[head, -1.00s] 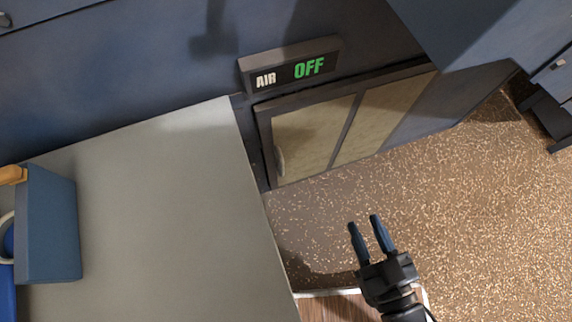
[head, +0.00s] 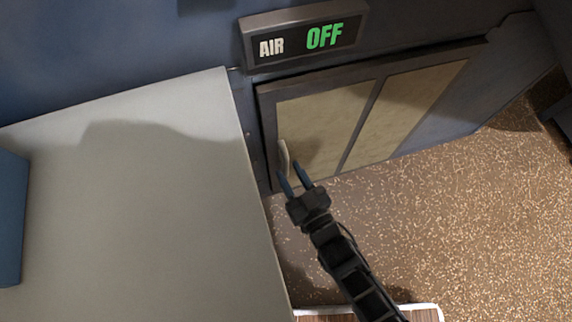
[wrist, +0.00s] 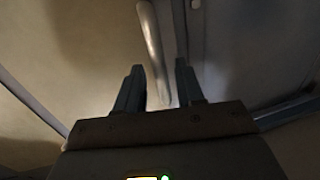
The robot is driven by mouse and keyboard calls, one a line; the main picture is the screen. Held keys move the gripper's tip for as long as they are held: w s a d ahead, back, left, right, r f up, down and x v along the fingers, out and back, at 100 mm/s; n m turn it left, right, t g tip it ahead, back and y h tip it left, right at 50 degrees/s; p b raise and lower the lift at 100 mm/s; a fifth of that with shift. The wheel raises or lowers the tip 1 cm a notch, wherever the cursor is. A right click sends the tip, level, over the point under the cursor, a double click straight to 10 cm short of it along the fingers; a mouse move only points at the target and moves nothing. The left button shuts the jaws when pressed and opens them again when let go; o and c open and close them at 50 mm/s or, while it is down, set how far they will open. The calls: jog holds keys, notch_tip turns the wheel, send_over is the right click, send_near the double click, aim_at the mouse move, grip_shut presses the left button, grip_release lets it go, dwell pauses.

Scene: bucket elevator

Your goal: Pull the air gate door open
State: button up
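The air gate door (head: 325,125) is a dark-framed door with two tan panels, set low in the blue wall, and it looks closed. Its pale upright handle (head: 284,157) is near the door's left edge. My gripper (head: 291,181) is at the handle's lower end, with its fingers pointing at the door. In the wrist view the handle (wrist: 152,45) runs down toward the space between the two open fingers (wrist: 160,88). The fingers stand apart, and I cannot tell whether either touches the handle.
A sign (head: 305,36) reading AIR OFF hangs above the door. A grey counter (head: 150,200) stands close on the left, with a blue box (head: 10,220) at its far left. Speckled brown floor (head: 450,210) is clear to the right.

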jog(key=shift+x, duration=1.45)
jog(key=shift+c, duration=0.2)
grip_shut()
